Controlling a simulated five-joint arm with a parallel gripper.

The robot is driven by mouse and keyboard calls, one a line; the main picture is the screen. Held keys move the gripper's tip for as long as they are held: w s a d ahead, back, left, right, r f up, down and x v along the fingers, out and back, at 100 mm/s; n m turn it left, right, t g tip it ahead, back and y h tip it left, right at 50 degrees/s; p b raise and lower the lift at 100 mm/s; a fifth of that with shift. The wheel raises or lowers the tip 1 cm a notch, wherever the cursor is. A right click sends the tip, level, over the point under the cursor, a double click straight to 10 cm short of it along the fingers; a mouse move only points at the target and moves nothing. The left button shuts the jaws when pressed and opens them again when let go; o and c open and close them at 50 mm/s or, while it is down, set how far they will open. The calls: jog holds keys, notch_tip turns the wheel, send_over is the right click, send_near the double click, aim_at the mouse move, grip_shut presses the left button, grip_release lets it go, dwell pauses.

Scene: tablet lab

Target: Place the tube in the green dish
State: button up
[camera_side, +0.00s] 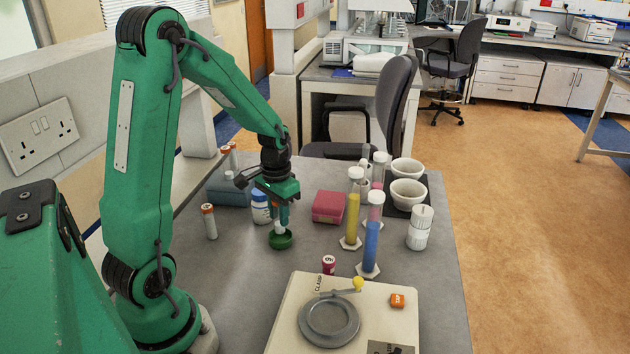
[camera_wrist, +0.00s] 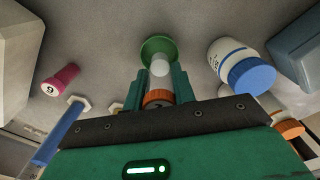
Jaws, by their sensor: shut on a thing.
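The green dish (camera_side: 281,241) is small and round and sits on the grey bench; in the wrist view it (camera_wrist: 155,44) shows just beyond my fingertips. My gripper (camera_side: 281,208) points down right above the dish. In the wrist view my gripper (camera_wrist: 158,88) is shut on a white tube (camera_wrist: 160,67) with an orange cap (camera_wrist: 157,98). The tube (camera_side: 278,227) is about upright, its lower end at or just over the dish. I cannot tell whether it touches the dish floor. My fingers hide part of the tube.
A blue-capped white bottle (camera_side: 260,208) stands close behind the dish. An orange-capped tube (camera_side: 209,221) stands to the left. A pink box (camera_side: 328,207) and tall cylinders (camera_side: 372,240) are to the right. A magenta-red piece (camera_side: 328,264) and a pale device (camera_side: 290,315) lie in front.

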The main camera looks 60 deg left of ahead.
jog(key=shift+f, duration=1.45)
jog(key=o, duration=0.9)
jog(key=shift+f, duration=0.15)
jog(key=shift+o, duration=0.2)
notch_tip(320, 180, up, 12)
jog(key=shift+r, duration=0.2)
jog(key=shift+d, duration=0.1)
